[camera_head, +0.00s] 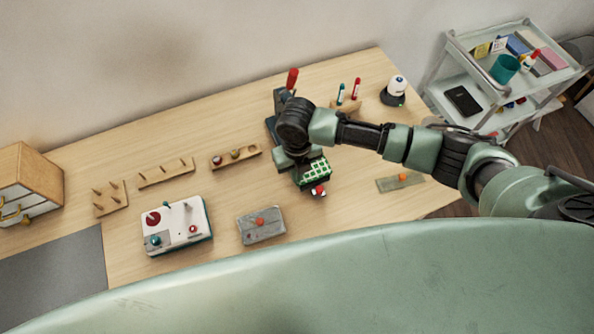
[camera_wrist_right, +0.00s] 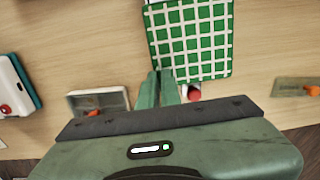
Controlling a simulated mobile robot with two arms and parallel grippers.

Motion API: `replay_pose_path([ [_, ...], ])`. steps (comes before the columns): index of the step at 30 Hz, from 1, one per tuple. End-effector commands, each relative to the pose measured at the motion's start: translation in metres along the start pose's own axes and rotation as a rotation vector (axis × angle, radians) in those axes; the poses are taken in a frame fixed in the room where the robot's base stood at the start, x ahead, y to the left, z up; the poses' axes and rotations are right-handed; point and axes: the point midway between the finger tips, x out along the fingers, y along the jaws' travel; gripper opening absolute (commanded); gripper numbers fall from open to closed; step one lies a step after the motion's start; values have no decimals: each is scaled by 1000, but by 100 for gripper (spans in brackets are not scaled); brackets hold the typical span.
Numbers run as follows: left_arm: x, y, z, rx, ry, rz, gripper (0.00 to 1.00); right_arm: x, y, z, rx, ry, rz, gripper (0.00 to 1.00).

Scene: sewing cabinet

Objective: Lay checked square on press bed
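The checked square (camera_head: 313,172) is green with pale lines, and it shows large in the right wrist view (camera_wrist_right: 205,45). My right gripper (camera_wrist_right: 160,76) has its fingers close together at the square's lower left edge and looks shut on it. A dark press with a red handle (camera_head: 292,78) stands behind my right arm. My arm and wrist hide most of the press, and I cannot make out its bed. My left gripper is out of view.
A small red and white item (camera_head: 318,190) is just in front of the square. A grey block with an orange knob (camera_head: 262,225), a white control box (camera_head: 177,224) and a flat plate with an orange knob (camera_head: 400,182) lie around it. Pegged wooden racks (camera_head: 165,172) are left.

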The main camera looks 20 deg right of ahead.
Motion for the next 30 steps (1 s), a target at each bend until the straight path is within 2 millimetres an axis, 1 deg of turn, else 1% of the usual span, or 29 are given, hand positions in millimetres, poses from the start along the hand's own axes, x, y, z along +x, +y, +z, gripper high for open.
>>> replay_pose_path([
  [27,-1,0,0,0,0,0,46,4,0,0,0,0,0,0],
  [29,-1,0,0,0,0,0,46,4,0,0,0,0,0,18],
  [30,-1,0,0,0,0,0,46,4,0,0,0,0,0,29],
])
